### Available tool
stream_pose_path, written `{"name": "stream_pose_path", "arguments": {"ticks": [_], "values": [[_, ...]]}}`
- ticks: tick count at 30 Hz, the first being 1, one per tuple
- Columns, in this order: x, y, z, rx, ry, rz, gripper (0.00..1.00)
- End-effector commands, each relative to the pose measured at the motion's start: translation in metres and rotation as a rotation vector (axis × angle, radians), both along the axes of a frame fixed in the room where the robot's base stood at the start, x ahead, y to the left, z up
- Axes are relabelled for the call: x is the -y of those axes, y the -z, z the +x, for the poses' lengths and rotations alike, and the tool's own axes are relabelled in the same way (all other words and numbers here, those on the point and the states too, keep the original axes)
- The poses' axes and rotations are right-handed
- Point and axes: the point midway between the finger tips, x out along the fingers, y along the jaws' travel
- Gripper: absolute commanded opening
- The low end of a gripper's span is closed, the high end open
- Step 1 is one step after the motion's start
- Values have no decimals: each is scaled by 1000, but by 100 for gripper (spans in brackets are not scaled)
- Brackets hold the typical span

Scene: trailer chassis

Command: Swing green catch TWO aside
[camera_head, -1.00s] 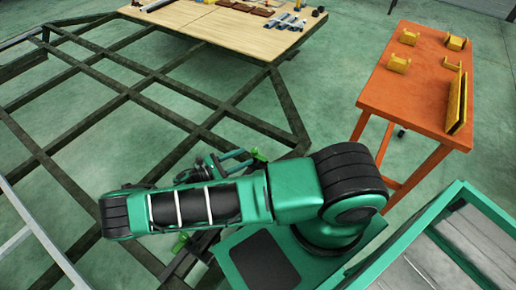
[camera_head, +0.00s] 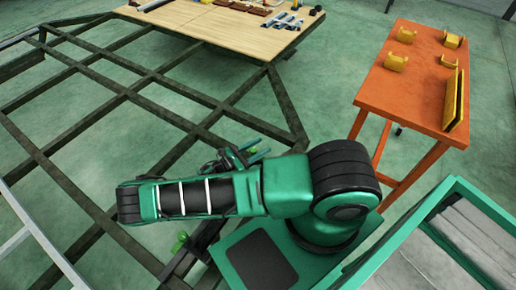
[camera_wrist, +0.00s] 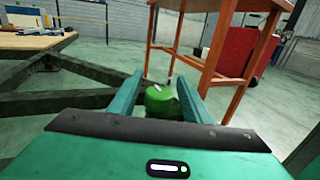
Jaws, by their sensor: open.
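A green catch (camera_wrist: 160,101) shows in the wrist view between the two teal fingers of my gripper (camera_wrist: 160,92). The fingers are apart, one on each side of the catch; I cannot tell whether either touches it. In the head view my gripper (camera_head: 255,155) is at the dark chassis frame near its right corner, and a small bit of green (camera_head: 253,150) shows by the fingers, mostly hidden. Another green catch (camera_head: 180,241) sits lower left by a dark beam, partly behind my arm. No numbers are readable on the catches.
The dark chassis frame (camera_head: 95,118) spreads across the left. A wooden board (camera_head: 225,28) with parts and tools lies at its far end. An orange table (camera_head: 412,82) with yellow brackets stands at the right. Open green floor lies between frame and table.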

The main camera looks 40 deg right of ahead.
Motion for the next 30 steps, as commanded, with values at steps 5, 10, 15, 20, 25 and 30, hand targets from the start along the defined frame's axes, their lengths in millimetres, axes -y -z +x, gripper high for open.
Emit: {"name": "stream_pose_path", "arguments": {"ticks": [5,10,15,20,25,30], "values": [[6,0,-1,0,1,-1,44],[6,0,0,0,1,0,44],[6,0,0,-1,1,0,13],[-4,0,0,-1,-2,1,4],[6,1,-2,-2,20,1,4],[8,0,-4,-4,48,-2,4]]}}
